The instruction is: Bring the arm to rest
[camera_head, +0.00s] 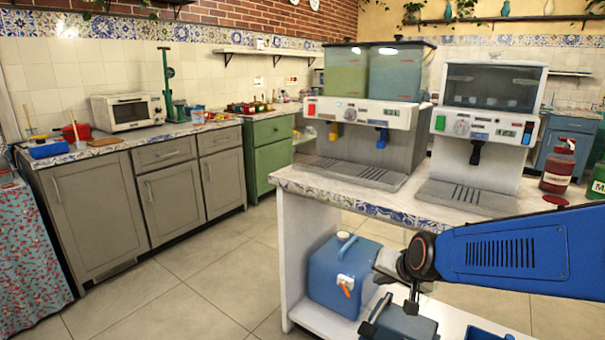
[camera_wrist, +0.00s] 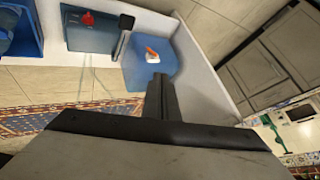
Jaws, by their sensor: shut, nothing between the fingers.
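My gripper (camera_head: 411,303) hangs in front of the white counter in the head view, low, near its lower shelf. The wrist view shows its dark fingers (camera_wrist: 161,92) together with nothing between them. My blue arm reaches in from the right. A blue water container (camera_head: 342,275) with an orange tap stands on the lower shelf, left of my gripper; it also shows in the wrist view (camera_wrist: 148,67), beyond the fingers. A grey-blue box (camera_head: 402,325) with a black handle is below my gripper, and the gripper overlaps its top in the picture. I cannot tell whether they touch.
Two drink machines (camera_head: 369,130) (camera_head: 490,125) stand on the counter top (camera_head: 300,183). A red bottle (camera_head: 558,168) stands at the right, above my arm. Grey cabinets (camera_head: 150,195) line the left wall. The tiled floor (camera_head: 190,285) between is clear.

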